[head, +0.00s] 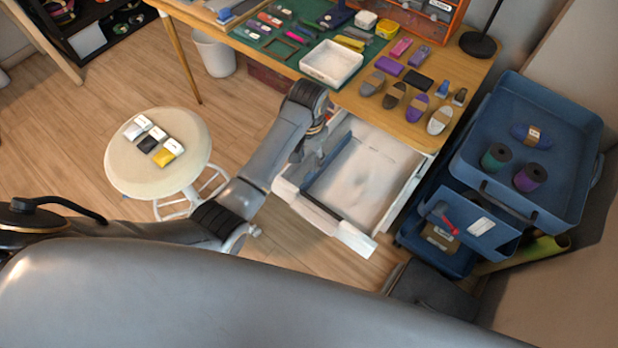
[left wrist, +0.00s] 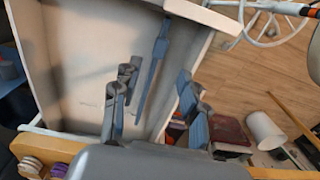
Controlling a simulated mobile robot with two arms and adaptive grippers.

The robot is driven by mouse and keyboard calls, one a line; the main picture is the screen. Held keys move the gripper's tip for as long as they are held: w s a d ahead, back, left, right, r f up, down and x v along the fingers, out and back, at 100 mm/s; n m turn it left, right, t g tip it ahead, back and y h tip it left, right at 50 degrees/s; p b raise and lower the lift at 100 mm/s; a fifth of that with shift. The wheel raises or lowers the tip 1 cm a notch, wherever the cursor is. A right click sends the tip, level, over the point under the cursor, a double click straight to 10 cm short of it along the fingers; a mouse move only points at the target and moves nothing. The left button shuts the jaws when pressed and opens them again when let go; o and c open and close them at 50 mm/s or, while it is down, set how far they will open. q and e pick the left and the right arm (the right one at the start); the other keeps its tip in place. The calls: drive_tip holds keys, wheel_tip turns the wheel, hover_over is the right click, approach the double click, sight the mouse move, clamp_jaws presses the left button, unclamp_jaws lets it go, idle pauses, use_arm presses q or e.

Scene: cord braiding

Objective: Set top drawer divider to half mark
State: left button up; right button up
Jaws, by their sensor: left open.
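The top drawer (head: 372,178) of the wooden desk is pulled out and looks empty inside apart from its divider. The divider (head: 333,166) is a thin blue-grey strip standing near the drawer's left side in the head view. My left gripper (head: 308,157) is above the drawer's left wall, pointing down. In the left wrist view the divider (left wrist: 153,66) appears between the open fingers of my left gripper (left wrist: 156,84). I cannot tell whether either finger touches it. The drawer floor (left wrist: 95,65) shows bare in that view. My right gripper is not in view.
The desk top (head: 345,98) above the drawer holds a white tray (head: 331,64) and several cord bundles. A blue trolley (head: 535,150) with spools stands close at right. A round stool (head: 140,180) with small packets stands at left.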

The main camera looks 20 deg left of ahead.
sight(309, 176)
use_arm(q)
wheel_tip(309, 176, down, 12)
drive_tip(key=shift+r+b, duration=0.25)
drive_tip(key=shift+b, duration=0.55)
drive_tip(key=shift+c, duration=0.5)
clamp_jaws()
